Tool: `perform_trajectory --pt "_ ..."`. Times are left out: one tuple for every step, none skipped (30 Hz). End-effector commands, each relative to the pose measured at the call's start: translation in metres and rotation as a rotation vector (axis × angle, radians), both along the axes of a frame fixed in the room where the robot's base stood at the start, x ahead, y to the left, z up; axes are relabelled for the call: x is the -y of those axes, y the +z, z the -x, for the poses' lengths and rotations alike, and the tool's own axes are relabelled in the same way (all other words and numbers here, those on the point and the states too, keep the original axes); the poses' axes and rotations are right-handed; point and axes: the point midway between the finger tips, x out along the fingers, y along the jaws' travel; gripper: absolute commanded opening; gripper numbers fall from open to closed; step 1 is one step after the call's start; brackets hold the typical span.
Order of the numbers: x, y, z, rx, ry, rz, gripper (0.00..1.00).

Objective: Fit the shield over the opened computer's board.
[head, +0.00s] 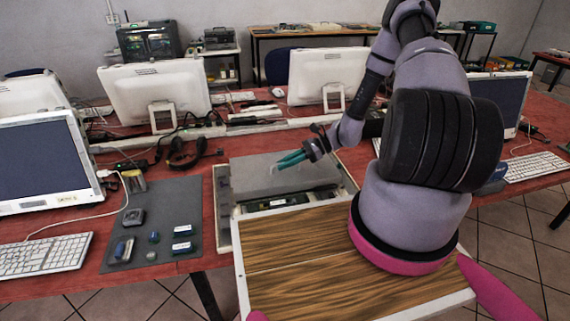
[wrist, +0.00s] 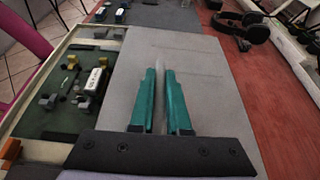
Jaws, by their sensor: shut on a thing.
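The shield (head: 250,172) is a flat grey plate over the rear part of the opened computer (head: 224,208). In the wrist view the shield (wrist: 200,75) fills the middle. A strip of the green board (head: 285,203) shows along the front; in the wrist view the board (wrist: 55,110) shows at left with its small parts. The rest of the board is hidden under the plate. My gripper (head: 278,166) has teal fingers, which also show in the wrist view (wrist: 161,75). They are shut on a thin upright part of the shield. I cannot tell whether the shield touches the case.
A dark grey mat (head: 165,220) with several small parts lies left of the computer. Headphones (head: 185,152) lie behind the mat. Monitors (head: 155,92) and keyboards (head: 45,253) stand around the red table. A wood-patterned top (head: 300,260) lies in front, beneath my arm.

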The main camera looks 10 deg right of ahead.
Motion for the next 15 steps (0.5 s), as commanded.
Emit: perform_trajectory --pt "-0.0001 -0.0002 -0.0001 0.0 0.0 -0.001 0.0" --pt "-0.0001 -0.0005 -0.0001 0.0 0.0 -0.001 0.0" --pt "-0.0001 -0.001 -0.0001 0.0 0.0 -0.001 0.0" --pt "-0.0002 -0.0014 -0.0001 0.0 0.0 -0.001 0.0" --pt "-0.0002 -0.0019 -0.0001 0.0 0.0 -0.001 0.0" --pt "-0.0001 -0.0025 -0.0001 0.0 0.0 -0.001 0.0" --pt "-0.0002 -0.003 0.0 0.0 0.0 -0.001 0.0" --pt "-0.0002 -0.0034 -0.0001 0.0 0.0 -0.001 0.0" --pt "-0.0002 -0.0041 -0.0001 0.0 0.0 -0.001 0.0" --pt "-0.0002 -0.0045 -0.0001 0.0 0.0 -0.001 0.0" --pt "-0.0002 -0.0051 -0.0001 0.0 0.0 -0.001 0.0" --pt "-0.0002 -0.0056 -0.0001 0.0 0.0 -0.001 0.0" --pt "-0.0002 -0.006 -0.0001 0.0 0.0 -0.001 0.0" --pt "-0.0002 -0.0066 -0.0001 0.0 0.0 -0.001 0.0" --pt "-0.0002 -0.0071 -0.0002 0.0 0.0 -0.001 0.0"
